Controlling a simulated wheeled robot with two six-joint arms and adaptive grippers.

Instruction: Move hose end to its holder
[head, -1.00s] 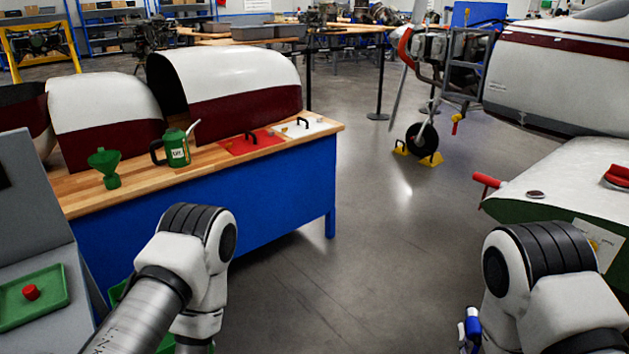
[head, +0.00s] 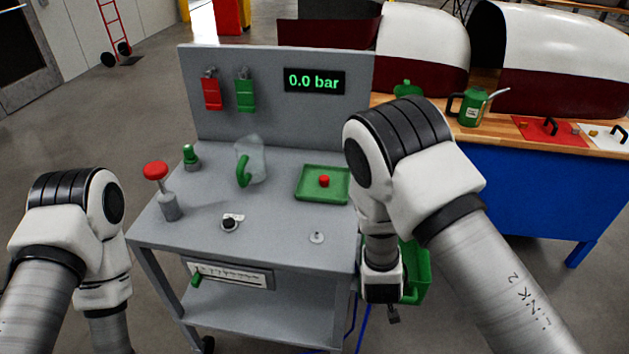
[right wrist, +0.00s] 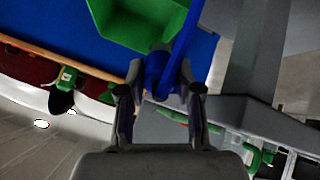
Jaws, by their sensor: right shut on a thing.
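My right gripper (right wrist: 160,92) is shut on the blue hose end (right wrist: 157,70) in the right wrist view. The blue hose runs up and away from the fingers there. In the head view my right gripper (head: 393,314) hangs low at the right side of the grey cart (head: 280,235), partly hidden by my wrist, and a thin blue strip of hose (head: 362,325) shows beside it. A red clip (head: 211,93) and a green clip (head: 245,95) hang on the cart's back panel; I cannot tell whether either is the hose holder. My left gripper is below the head view.
The cart top carries a red-knobbed post (head: 156,172), a clear jug (head: 252,162) and a green tray (head: 312,190). A green bin (head: 415,272) is close beside my right gripper. A blue workbench (head: 530,205) stands right of the cart. Floor is clear at left.

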